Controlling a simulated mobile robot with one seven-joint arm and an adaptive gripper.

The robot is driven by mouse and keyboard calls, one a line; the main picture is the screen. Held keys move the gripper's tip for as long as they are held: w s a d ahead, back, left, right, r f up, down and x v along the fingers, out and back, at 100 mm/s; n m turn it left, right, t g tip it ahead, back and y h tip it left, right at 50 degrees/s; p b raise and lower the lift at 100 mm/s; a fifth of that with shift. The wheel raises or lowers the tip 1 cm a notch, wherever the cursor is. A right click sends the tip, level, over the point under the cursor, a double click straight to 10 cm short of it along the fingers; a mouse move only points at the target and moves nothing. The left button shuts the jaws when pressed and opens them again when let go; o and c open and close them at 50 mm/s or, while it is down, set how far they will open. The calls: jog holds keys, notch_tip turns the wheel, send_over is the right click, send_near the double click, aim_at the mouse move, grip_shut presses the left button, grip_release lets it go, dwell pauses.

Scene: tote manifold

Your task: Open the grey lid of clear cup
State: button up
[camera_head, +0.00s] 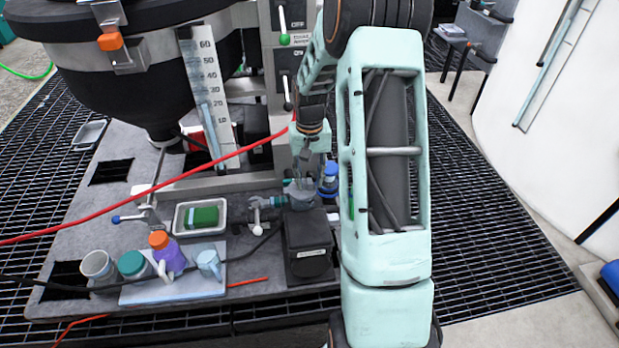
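My arm reaches forward from the bottom centre, and my gripper (304,178) hangs pointing down behind the arm link. Its fingers are small and dark, and I cannot tell whether they are open or shut. Just below the fingertips is a small greyish, partly see-through piece (300,193) above a black block; it may be the clear cup with the grey lid, but I cannot tell its lid from its body. I cannot tell whether the fingers touch it.
A black block (308,248) stands below the gripper, with a blue-capped bottle (330,176) to the right. To the left are a metal tray (180,219) with a green item, and a pale board (180,290) with several cups. A red hose (180,180) crosses diagonally.

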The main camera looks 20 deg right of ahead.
grip_shut()
